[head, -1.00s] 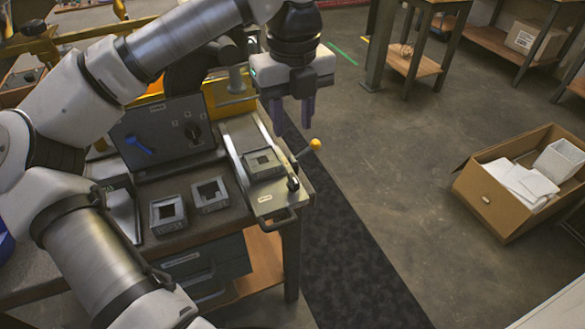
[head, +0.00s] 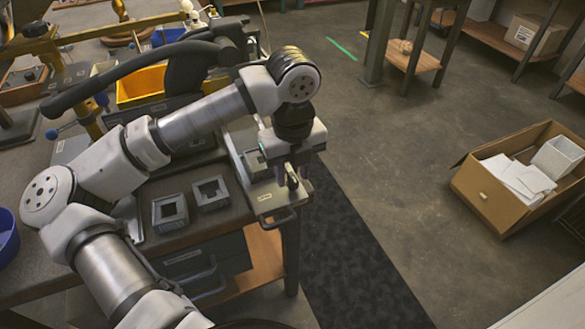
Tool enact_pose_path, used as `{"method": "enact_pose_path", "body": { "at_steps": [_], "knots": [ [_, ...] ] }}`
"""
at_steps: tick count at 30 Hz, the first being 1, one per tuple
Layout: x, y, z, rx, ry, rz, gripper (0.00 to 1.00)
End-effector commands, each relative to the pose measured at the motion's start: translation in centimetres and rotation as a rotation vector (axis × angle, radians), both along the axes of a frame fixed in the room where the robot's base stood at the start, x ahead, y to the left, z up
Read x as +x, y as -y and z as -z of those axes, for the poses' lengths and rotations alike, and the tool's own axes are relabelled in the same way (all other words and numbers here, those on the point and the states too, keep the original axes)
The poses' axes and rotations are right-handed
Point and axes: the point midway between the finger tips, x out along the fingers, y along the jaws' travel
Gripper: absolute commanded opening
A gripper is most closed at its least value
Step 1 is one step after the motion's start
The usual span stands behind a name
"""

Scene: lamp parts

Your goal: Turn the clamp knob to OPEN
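My gripper (head: 292,172) points down over the right end of the clamp fixture (head: 270,200) at the bench corner. Its purple fingers look apart, one on each side of a small upright piece of the clamp lever (head: 291,179); I cannot tell whether they touch it. The lever's yellow ball end is not visible, and my gripper body covers where it was. No OPEN marking is readable.
Two square grey frames (head: 169,211) (head: 210,193) lie on the bench left of the fixture. A yellow bin (head: 141,85) stands behind my arm. A cardboard box (head: 490,195) sits on the floor at right.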

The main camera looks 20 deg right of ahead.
Motion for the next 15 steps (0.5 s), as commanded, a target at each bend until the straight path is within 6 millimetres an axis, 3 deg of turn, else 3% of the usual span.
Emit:
{"method": "enact_pose_path", "body": {
  "at_steps": [2, 10, 15],
  "knots": [
    [0.00, 0.00, -0.01, 0.000, 0.000, 0.000, 0.35],
    [0.01, 0.00, -0.04, 0.000, 0.000, 0.000, 0.01],
    [0.01, 0.00, -0.03, 0.000, 0.000, 0.001, 0.00]
  ]
}}
